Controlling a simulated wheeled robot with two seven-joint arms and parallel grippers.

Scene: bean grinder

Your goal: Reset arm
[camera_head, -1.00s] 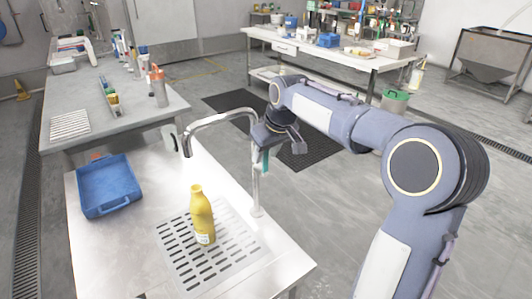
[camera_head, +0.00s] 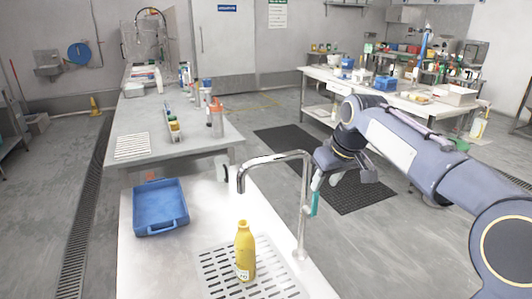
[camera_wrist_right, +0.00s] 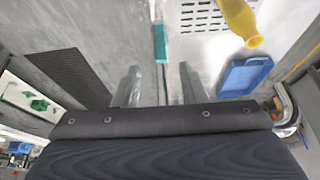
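My right gripper (camera_head: 320,182) is beside the tall metal faucet (camera_head: 304,205), on its right, above the edge of the steel sink table. A teal piece (camera_head: 315,203) hangs at the faucet just below the gripper. In the right wrist view, the two fingers (camera_wrist_right: 159,84) stand apart with a clear gap. My left gripper is out of view.
A yellow bottle (camera_head: 244,254) stands upright on the slotted drain area (camera_head: 213,272). A blue tray (camera_head: 160,207) lies on the table's left. A grey bench (camera_head: 180,145) stands behind. Open floor and a black mat (camera_head: 350,196) lie to the right.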

